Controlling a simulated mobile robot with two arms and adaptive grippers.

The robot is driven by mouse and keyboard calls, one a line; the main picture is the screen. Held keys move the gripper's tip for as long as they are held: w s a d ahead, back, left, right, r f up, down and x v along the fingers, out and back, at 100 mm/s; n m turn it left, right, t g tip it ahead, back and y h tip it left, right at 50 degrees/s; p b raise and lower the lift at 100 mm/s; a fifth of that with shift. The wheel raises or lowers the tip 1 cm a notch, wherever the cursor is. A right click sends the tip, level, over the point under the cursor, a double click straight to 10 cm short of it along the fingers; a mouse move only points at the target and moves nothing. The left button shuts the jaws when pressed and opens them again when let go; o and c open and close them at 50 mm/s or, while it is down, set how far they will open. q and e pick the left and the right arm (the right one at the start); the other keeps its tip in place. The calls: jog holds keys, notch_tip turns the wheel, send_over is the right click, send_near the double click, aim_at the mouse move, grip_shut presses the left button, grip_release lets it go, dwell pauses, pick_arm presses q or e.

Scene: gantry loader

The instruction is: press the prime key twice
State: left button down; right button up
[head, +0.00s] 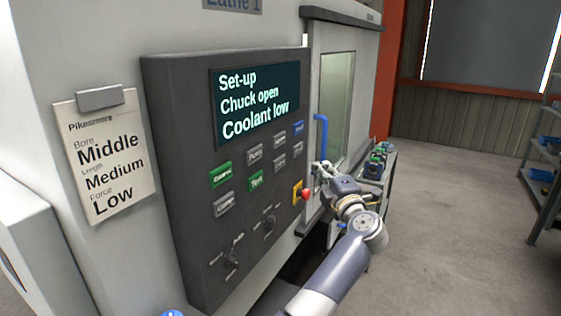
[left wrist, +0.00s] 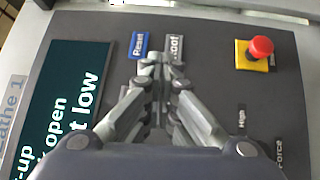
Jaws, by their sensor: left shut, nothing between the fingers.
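The dark control panel (head: 180,130) of the lathe carries several green, grey and blue keys. I cannot read "prime" on any of them. Small labels are blurred on grey keys such as the upper left one (head: 254,154). My left gripper (head: 318,168) is shut and empty, in front of the panel's right side in the head view. In the left wrist view its fingertips (left wrist: 155,60) are over the panel by the blue Reset key (left wrist: 139,45) and a grey key (left wrist: 176,47). The fingers hide other keys there. I cannot tell whether the tips touch. My right gripper is out of view.
The screen (head: 255,103) reads "Set-up, Chuck open, Coolant low". A red stop button on yellow (head: 305,195) sits below the keys, near my left gripper. A card (head: 104,160) hangs left of the panel. A blue door handle (head: 320,135) stands to the right.

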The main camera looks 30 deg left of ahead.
aim_at(279, 163)
pick_arm(q)
jog(key=m, duration=0.2)
jog(key=f+m, duration=0.1)
jog(key=m, duration=0.2)
jog(key=d+m+p, duration=0.1)
jog(key=m, duration=0.2)
jog(key=shift+s+f, duration=0.1)
jog(key=shift+f, duration=0.3)
jog(key=shift+a, duration=0.1)
jog(key=a, duration=0.8)
jog(key=shift+s+a+b, duration=0.3)
jog(key=shift+b, duration=0.1)
